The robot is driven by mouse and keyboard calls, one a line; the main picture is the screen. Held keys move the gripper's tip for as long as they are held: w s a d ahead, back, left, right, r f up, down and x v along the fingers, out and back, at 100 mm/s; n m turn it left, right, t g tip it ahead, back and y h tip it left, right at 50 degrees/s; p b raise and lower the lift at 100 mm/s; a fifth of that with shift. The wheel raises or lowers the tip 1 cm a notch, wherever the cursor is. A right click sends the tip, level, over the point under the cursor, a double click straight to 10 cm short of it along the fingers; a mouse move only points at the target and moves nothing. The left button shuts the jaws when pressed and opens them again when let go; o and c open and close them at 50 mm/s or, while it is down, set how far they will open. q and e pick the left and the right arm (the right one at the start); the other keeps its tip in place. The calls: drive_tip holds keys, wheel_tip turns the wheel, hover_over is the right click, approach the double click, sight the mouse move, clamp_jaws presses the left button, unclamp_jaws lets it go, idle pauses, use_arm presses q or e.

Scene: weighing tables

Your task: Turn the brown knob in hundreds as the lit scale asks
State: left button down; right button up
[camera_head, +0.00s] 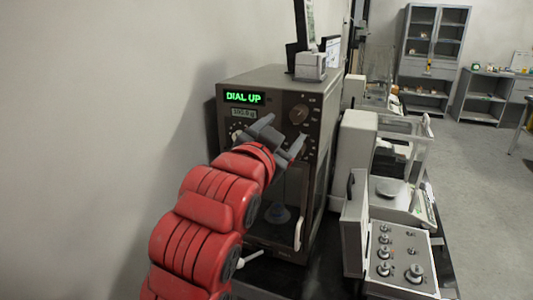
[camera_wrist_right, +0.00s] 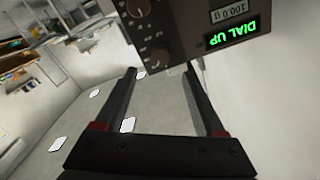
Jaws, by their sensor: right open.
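The dark brown scale cabinet (camera_head: 265,86) stands against the wall. Its green display (camera_head: 244,97) is lit and reads DIAL UP, with a smaller readout (camera_head: 243,113) under it that seems to read 100.0. A round brown knob (camera_head: 299,114) sits at the upper right of the front panel; it also shows in the upside-down right wrist view (camera_wrist_right: 155,57). A second knob (camera_wrist_right: 138,8) shows below it on the panel. My right gripper (camera_head: 280,134) is open and empty in front of the panel, apart from the upper knob, hiding part of the lower controls. My left gripper is out of view.
A small grey device (camera_head: 310,66) sits on top. Open floor and a grey cupboard (camera_head: 432,55) lie beyond at the right.

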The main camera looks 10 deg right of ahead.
drive_tip(key=v, duration=0.8)
drive_tip(key=shift+s+b, duration=0.2)
drive_tip(key=shift+b, duration=0.15)
drive_tip(key=shift+a, duration=0.15)
idle(0.8)
drive_tip(key=n+p, duration=0.6)
drive_tip(key=n, duration=0.4)
approach(296, 116)
drive_tip(key=x, duration=1)
drive_tip(key=shift+w, duration=0.25)
clamp_jaws()
